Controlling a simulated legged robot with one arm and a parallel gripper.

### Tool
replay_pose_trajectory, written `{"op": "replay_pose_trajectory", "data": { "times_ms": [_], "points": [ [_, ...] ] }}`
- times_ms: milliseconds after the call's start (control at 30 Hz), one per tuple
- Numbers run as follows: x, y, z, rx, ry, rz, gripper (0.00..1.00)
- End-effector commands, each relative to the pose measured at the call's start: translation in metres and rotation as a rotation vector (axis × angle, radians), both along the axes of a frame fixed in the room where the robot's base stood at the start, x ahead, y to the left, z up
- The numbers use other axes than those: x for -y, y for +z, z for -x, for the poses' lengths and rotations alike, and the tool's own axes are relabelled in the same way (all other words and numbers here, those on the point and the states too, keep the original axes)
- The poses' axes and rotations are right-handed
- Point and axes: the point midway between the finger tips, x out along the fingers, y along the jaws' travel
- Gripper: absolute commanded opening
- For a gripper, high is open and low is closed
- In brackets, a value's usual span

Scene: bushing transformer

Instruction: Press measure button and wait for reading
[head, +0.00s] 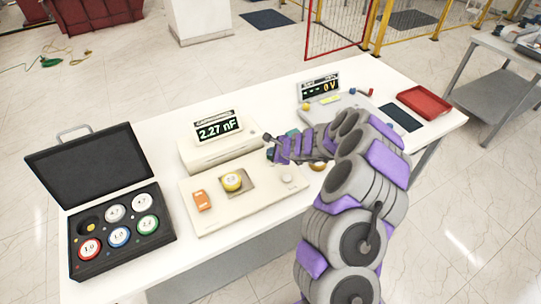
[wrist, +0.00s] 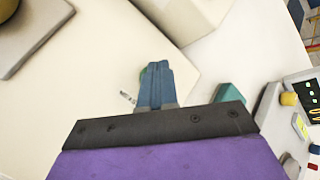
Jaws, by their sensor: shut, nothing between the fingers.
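The capacitance meter (head: 218,127) shows "2.27 nF" on its tilted display. In front of it lies a cream test board (head: 245,205) with a yellow capacitor (head: 232,181) on a grey plate, an orange part and a pale round knob. My gripper (head: 271,153) is shut and empty at the board's back right, in front of the meter. In the wrist view, its blue fingers (wrist: 155,78) point down at the board. A green round thing (wrist: 143,74), possibly the measure button, is mostly hidden behind the fingertips. I cannot tell whether they touch it.
An open black case (head: 118,235) with several coloured capacitors stands at left. A second meter (head: 319,88) reading "0 V" stands at back right, near a dark pad (head: 401,117) and a red tray (head: 424,103). A teal block (wrist: 232,94) sits right of my fingers.

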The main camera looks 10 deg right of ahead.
Motion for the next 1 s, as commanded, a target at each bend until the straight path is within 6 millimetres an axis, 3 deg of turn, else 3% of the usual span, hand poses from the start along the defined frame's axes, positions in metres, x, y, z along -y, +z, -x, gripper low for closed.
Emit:
{"op": "replay_pose_trajectory", "data": {
  "times_ms": [300, 667, 1000],
  "points": [
    [0.000, 0.017, 0.000, 0.000, 0.001, 0.001, 0.00],
    [0.000, 0.017, 0.000, 0.000, 0.000, 0.000, 0.00],
    [0.000, 0.045, 0.000, 0.002, 0.001, 0.000, 0.00]
  ]
}}
